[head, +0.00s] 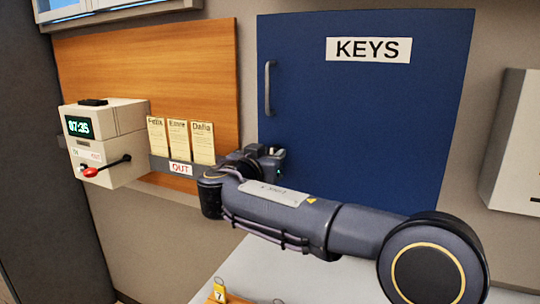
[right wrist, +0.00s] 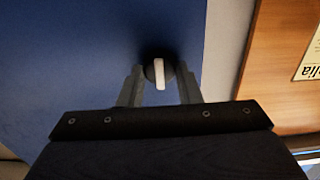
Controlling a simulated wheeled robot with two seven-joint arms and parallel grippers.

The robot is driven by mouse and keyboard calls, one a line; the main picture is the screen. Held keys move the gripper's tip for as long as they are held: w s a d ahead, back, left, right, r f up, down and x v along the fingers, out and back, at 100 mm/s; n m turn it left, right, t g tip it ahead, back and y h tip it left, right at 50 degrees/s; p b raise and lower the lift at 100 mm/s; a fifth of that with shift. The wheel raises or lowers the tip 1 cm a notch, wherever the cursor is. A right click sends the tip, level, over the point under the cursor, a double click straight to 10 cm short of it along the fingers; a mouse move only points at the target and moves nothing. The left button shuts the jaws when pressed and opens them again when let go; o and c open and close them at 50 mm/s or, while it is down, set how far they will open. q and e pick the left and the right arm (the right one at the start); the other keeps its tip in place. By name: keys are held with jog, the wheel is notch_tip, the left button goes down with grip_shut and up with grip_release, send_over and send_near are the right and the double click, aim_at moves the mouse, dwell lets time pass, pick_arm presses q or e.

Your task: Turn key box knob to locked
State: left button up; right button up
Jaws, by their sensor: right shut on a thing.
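The key box (head: 360,120) is a dark blue wall cabinet with a white KEYS label and a bar handle (head: 267,88). My right gripper (head: 276,155) is at its lower left corner. In the right wrist view, the round dark knob (right wrist: 159,72) with a white pointer bar sits between the two fingers of my right gripper (right wrist: 160,82), which is shut on it. The pointer bar stands nearly upright in that picture. In the head view the gripper hides the knob. I cannot read any lock marking. My left gripper is not in view.
Left of the box, a wooden board (head: 140,55) carries a time clock (head: 105,135) with a red-tipped lever and a rack with several cards (head: 180,140). A pale wall box (head: 512,145) is at right.

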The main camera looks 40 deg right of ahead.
jog(key=n, duration=0.9)
jog(key=n+b, duration=0.1)
jog(key=n, duration=0.7)
jog(key=shift+w+f+n, duration=0.15)
jog(key=shift+n, duration=0.25)
dwell(0.4)
jog(key=o, duration=1)
jog(key=shift+a, duration=0.15)
